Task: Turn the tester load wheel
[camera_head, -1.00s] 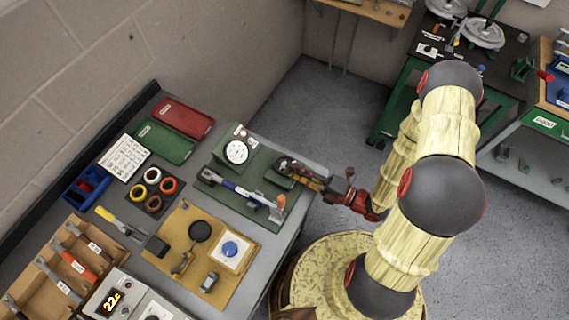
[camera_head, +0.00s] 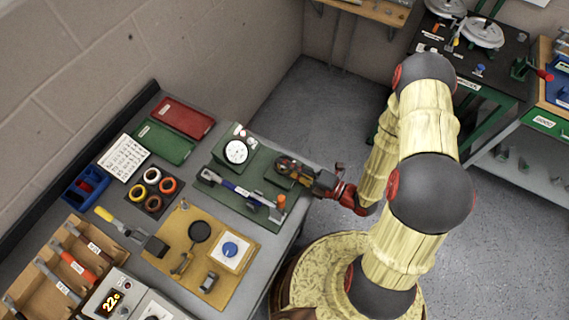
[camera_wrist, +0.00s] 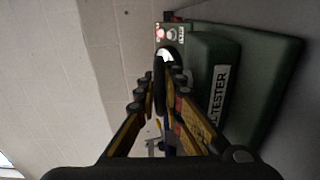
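The green tester (camera_head: 229,182) stands on the far right part of the workbench, with a white round gauge (camera_head: 236,151). Its side label, ending in "TESTER", shows in the wrist view (camera_wrist: 217,95). A dark wheel (camera_wrist: 160,88), seen nearly edge-on in the wrist view, lies between my gripper's fingers (camera_wrist: 163,78). The fingers are apart, one on each side of its rim; whether either touches it is hard to tell. In the head view my gripper (camera_head: 291,168) reaches over the tester's right end from the right, and hides most of the wheel.
A tan mat (camera_head: 180,262), a ring tray (camera_head: 152,206), and green (camera_head: 165,143) and red (camera_head: 187,117) trays share the bench. Open floor (camera_head: 330,115) lies behind it. A second bench (camera_head: 500,70) stands at right.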

